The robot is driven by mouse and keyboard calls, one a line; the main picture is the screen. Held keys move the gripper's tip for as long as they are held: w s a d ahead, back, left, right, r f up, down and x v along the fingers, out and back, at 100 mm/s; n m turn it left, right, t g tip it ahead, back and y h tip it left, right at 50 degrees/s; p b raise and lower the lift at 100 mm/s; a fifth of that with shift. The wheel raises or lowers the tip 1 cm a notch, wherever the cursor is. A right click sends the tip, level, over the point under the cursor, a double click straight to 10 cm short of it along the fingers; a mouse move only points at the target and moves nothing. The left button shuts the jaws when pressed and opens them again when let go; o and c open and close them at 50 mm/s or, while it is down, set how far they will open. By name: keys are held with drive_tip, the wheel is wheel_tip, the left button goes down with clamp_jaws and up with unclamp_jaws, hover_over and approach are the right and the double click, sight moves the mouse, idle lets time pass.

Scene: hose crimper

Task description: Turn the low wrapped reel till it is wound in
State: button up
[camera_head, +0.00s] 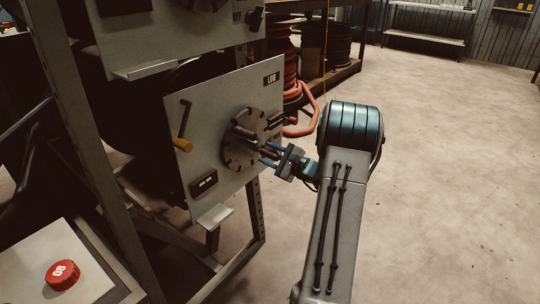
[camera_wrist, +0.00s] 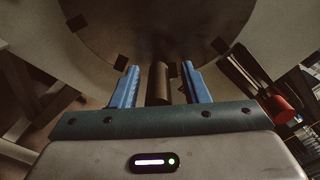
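A pale panel marked LOW (camera_head: 210,115) carries a dark round disc (camera_head: 238,153) with stubby pegs. The disc fills the top of the wrist view (camera_wrist: 150,30). My gripper (camera_head: 266,156) is at the lower right of the disc. In the wrist view its two blue fingers (camera_wrist: 160,78) stand apart on either side of a dark cylindrical peg (camera_wrist: 158,88), with a gap showing on both sides. The gripper is open. Whatever is behind the panel is mostly hidden in shadow.
A red-ended handle (camera_wrist: 280,108) is right of my fingers. A dark window plate (camera_head: 204,183) sits low on the panel. A red button (camera_head: 62,274) is at lower left. Open floor (camera_head: 440,160) lies to the right.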

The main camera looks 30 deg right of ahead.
drive_tip(key=p+v, duration=0.4)
drive_tip(key=v, duration=1)
drive_tip(key=shift+w, duration=0.15)
drive_tip(key=s+a+r+n+g+y+p, duration=0.2)
drive_tip(key=a+r+n+g+p, duration=0.5)
drive_tip(key=a+r, duration=0.5)
drive_tip(key=s+a+r+n+g+y+p, duration=0.15)
drive_tip(key=a+r+n+g+p, duration=0.3)
drive_tip(key=a+r+p, duration=0.7)
drive_tip(key=s+a+r+n+g+h+p, duration=0.1)
drive_tip(key=s+a+r+n+h+p, duration=0.2)
drive_tip(key=r, duration=0.4)
drive_tip(key=s+a+r+n+h+p, duration=0.3)
drive_tip(key=s+r+p, duration=0.3)
drive_tip(key=p, duration=0.2)
drive_tip(key=s+a+r+n+g+h+p, duration=0.1)
drive_tip(key=s+a+r+n+h+p, duration=0.2)
drive_tip(key=r, duration=0.4)
drive_tip(key=s+n+p, duration=0.1)
drive_tip(key=n+p, duration=0.1)
drive_tip(key=shift+s+a+r+g+h+p, duration=0.25)
drive_tip(key=shift+a+r+g+h+p, duration=0.1)
drive_tip(key=shift+p, duration=0.05)
